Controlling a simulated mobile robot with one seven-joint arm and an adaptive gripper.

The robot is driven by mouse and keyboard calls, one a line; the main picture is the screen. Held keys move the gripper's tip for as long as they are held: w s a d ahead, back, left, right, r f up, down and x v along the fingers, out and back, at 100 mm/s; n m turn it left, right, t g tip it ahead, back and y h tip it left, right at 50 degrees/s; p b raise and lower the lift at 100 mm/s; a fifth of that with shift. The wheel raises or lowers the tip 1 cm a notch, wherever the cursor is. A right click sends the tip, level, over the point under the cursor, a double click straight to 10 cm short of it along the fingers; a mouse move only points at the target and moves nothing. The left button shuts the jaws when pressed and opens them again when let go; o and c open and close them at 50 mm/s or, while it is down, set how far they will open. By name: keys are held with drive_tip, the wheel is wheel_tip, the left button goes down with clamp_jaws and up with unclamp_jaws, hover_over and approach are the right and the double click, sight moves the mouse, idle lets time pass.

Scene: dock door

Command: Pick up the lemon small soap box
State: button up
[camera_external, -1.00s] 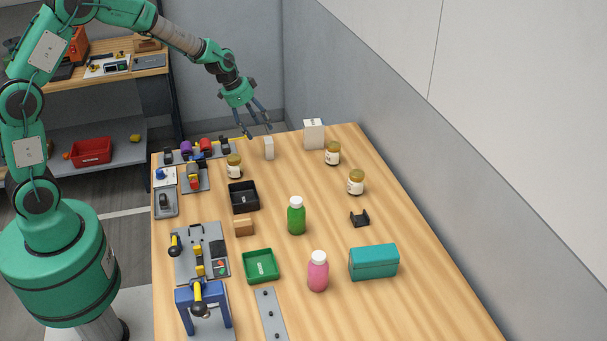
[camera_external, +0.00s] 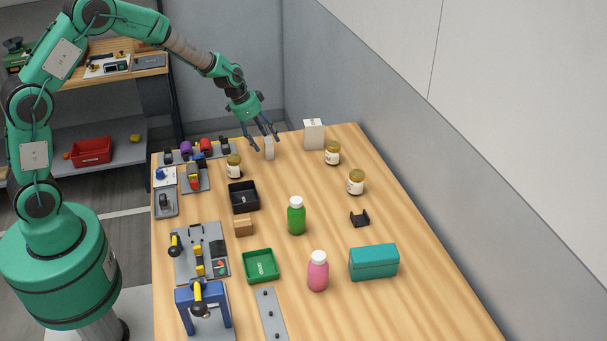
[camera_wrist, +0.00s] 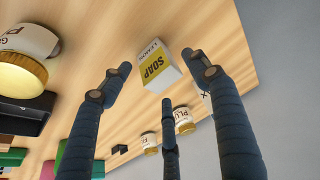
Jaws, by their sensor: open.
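The lemon small soap box (camera_wrist: 157,69) is a small white box with a yellow panel reading "SOAP" and the word "LEMON". It stands near the far end of the wooden table, and the external view shows it (camera_external: 269,153) partly behind the fingers. My gripper (camera_external: 264,140) is just above and around the box's top in that view. In the wrist view my gripper (camera_wrist: 160,85) has its fingers spread, with the box beyond and between the fingertips. The gripper is open and empty. I cannot tell whether any finger touches the box.
A larger white box (camera_external: 314,135) stands to the right of the soap box. A gold-lidded jar (camera_external: 234,167) stands to its left, and two more jars (camera_external: 333,153) (camera_external: 356,182) stand to the right. The grey wall (camera_external: 380,160) runs along the table's right side.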

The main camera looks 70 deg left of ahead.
sight(266, 141)
drive_tip(key=shift+b+x, duration=0.45)
drive_tip(key=shift+x, duration=1.45)
drive_tip(key=shift+w, duration=0.1)
drive_tip(key=c, duration=1.5)
